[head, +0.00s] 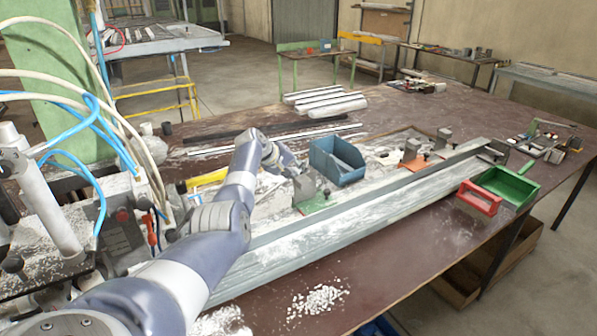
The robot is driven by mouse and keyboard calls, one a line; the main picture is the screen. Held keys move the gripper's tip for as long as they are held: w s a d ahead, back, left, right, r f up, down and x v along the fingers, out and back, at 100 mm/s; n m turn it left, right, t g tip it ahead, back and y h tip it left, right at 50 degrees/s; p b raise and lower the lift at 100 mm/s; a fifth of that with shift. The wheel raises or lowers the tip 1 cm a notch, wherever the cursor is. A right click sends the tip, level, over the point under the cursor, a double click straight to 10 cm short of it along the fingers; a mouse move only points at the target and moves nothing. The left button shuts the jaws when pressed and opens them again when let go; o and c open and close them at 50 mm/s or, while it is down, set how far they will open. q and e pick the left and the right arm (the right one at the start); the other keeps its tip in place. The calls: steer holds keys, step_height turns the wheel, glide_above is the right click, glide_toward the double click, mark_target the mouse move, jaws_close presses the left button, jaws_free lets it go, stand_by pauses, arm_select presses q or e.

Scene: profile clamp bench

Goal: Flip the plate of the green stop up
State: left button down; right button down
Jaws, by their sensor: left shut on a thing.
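The green stop (317,204) stands on the bench behind the long grey profile, near the middle of the head view. It has a green base and a grey metal plate (304,187) at its left side. My left arm reaches in from the lower left, and my left gripper (291,172) is at the top of this plate, shut on it. The fingers are small and partly hidden, so the exact grip and the plate's tilt are hard to tell. My right gripper is not in view.
The long grey profile (375,205) runs diagonally along the bench. An orange stop (413,160) is farther right. A green scoop (507,184) and a red-framed block (479,197) lie at the right front.

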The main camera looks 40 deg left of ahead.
arm_select(q)
steer(key=c, duration=1.7)
jaws_free()
steer(key=shift+a, duration=0.25)
steer(key=shift+o, duration=0.9)
steer(key=shift+a+f, duration=0.1)
steer(key=v, duration=1.2)
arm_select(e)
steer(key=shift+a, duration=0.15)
arm_select(q)
steer(key=shift+s+a+f, duration=0.1)
steer(key=shift+f, duration=0.15)
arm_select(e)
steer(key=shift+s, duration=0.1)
